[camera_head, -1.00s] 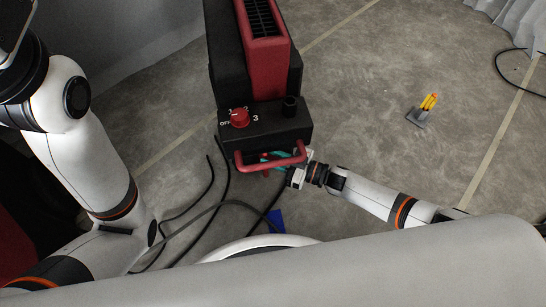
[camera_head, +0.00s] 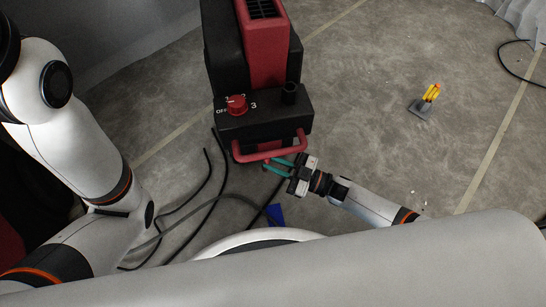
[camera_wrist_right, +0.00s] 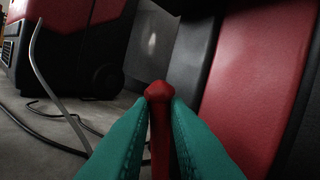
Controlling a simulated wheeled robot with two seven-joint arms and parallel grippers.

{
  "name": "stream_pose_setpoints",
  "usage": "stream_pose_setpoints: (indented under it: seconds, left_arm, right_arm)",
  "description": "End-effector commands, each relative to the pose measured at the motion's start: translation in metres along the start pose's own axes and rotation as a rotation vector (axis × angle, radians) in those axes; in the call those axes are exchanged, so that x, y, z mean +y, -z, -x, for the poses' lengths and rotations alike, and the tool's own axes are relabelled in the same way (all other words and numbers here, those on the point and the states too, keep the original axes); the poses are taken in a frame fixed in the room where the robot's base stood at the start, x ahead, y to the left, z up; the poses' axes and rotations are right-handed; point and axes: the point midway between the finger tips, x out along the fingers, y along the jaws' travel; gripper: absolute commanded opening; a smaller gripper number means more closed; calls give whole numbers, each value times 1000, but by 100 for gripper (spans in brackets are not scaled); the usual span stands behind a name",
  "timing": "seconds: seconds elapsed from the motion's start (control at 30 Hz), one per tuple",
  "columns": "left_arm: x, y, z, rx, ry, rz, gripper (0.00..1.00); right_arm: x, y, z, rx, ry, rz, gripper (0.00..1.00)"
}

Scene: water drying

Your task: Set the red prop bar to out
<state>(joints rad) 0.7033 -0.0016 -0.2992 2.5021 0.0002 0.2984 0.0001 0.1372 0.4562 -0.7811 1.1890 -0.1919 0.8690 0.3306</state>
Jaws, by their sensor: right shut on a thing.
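The red prop bar (camera_wrist_right: 158,130) shows in the right wrist view as a slim red rod with a rounded head. It stands between the two green fingers of my right gripper (camera_wrist_right: 158,110), which are shut on it. In the head view my right gripper (camera_head: 273,167) is just below the red loop handle at the front of the black and red machine (camera_head: 269,55). The bar is mostly hidden there by the handle and fingers. My left arm shows on the left, but its gripper is out of view.
The machine's front has a red dial (camera_head: 237,104) and a black knob (camera_head: 289,92). The red loop handle (camera_head: 270,151) sticks out close to my fingers. Black cables (camera_head: 213,190) lie on the floor. A yellow object on a grey base (camera_head: 421,109) stands right; floor between is clear.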

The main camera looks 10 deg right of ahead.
Motion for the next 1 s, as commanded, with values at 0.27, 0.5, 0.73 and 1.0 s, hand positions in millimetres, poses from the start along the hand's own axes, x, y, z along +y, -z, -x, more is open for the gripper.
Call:
stream_pose_setpoints:
  seconds: [0.27, 0.5, 0.73, 1.0]
  left_arm:
    - [-7, -11, 33, 2, 1, 0, 36]
    - [-10, -16, 46, 1, 2, 0, 36]
    - [-11, -17, 50, 1, 2, 1, 36]
    - [-11, -16, 49, 2, 2, 1, 36]
  right_arm:
    - [22, 15, 16, -104, 2, 157, 0]
    - [32, 20, 22, -160, 2, 241, 0]
    - [34, 20, 24, -178, 1, 271, 0]
    - [35, 20, 24, -179, 1, 273, 0]
